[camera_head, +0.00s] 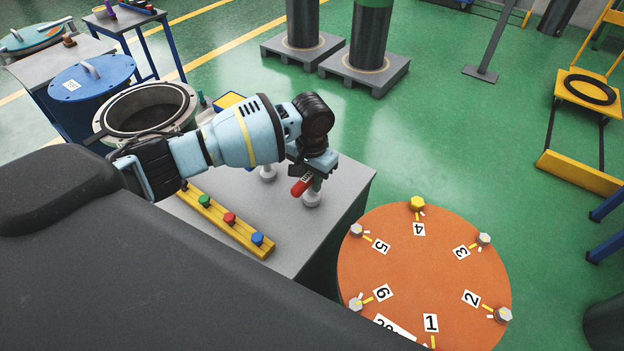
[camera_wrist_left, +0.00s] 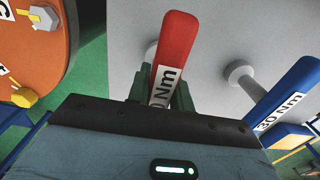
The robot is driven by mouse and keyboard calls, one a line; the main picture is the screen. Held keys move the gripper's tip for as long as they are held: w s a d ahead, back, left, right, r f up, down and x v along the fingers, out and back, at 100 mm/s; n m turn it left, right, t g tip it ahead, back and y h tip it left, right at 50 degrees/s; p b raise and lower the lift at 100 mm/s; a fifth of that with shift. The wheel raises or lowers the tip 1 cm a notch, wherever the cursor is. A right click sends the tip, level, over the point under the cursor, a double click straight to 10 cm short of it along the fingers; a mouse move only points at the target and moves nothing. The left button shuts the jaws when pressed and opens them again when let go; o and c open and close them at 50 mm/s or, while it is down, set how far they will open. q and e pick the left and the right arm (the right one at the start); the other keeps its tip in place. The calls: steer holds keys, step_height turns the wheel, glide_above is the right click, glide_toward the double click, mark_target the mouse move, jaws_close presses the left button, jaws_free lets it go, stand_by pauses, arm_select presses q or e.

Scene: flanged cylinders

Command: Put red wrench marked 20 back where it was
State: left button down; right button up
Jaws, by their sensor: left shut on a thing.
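The red wrench (camera_head: 301,187) is in my left gripper (camera_head: 317,176), above the near right part of the grey table. In the left wrist view the red handle (camera_wrist_left: 174,45) stands between the green fingers of my left gripper (camera_wrist_left: 160,90), which are shut on it. Its label is partly covered; only "0 Nm" reads. A pale round-footed post (camera_head: 312,196) stands on the table just below the gripper; whether the wrench touches it cannot be told. A blue wrench (camera_wrist_left: 288,100) marked 30 Nm shows at the right of the left wrist view. My right gripper is not in view.
The grey table (camera_head: 345,190) carries another post (camera_head: 268,173) and a yellow bar (camera_head: 215,212) with green, red and blue knobs. An orange round plate (camera_head: 425,265) with numbered bolts stands to the right. An open round vessel (camera_head: 185,95) is behind my arm.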

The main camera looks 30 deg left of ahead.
arm_select(q)
steer(key=shift+w+f, duration=0.15)
steer(key=shift+f, duration=0.1)
steer(key=shift+f, duration=0.2)
steer(key=c, duration=1.3)
jaws_free()
steer(key=shift+o, duration=0.2)
